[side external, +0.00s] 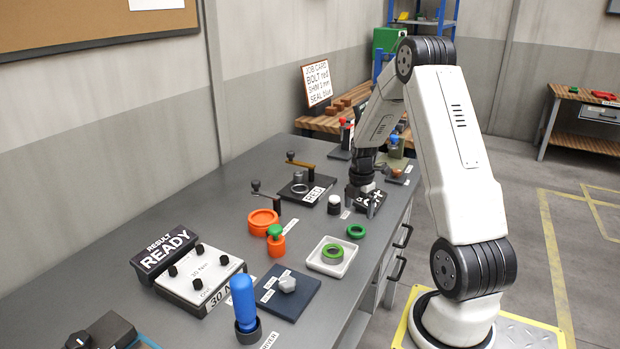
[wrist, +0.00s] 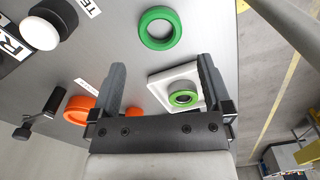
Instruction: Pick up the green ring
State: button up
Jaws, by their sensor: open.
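A green ring (side external: 356,236) lies flat on the grey bench, just behind a white tray (side external: 344,271). A second green ring (side external: 333,263) lies inside that tray. In the wrist view the loose green ring (wrist: 160,46) is beyond the fingertips, near the top middle. The tray (wrist: 163,77) with the other green ring (wrist: 173,101) is partly behind the right finger. My gripper (wrist: 161,64) is open, with nothing between its fingers. In the side view my gripper (side external: 367,200) is over the bench, farther back than both rings.
A white-topped black knob (side external: 334,204) stands left of my gripper. An orange ring (side external: 263,219) and a green-topped orange piece (side external: 276,241) stand left of the tray. A blue-handled tool (side external: 243,302) stands in front. The bench's right edge is close to the tray.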

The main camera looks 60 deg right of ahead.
aim_at(356, 229)
jog(key=shift+w+a+f, duration=0.1)
jog(key=shift+f, duration=3.3)
jog(key=shift+c, duration=0.2)
jog(key=c, duration=1.1)
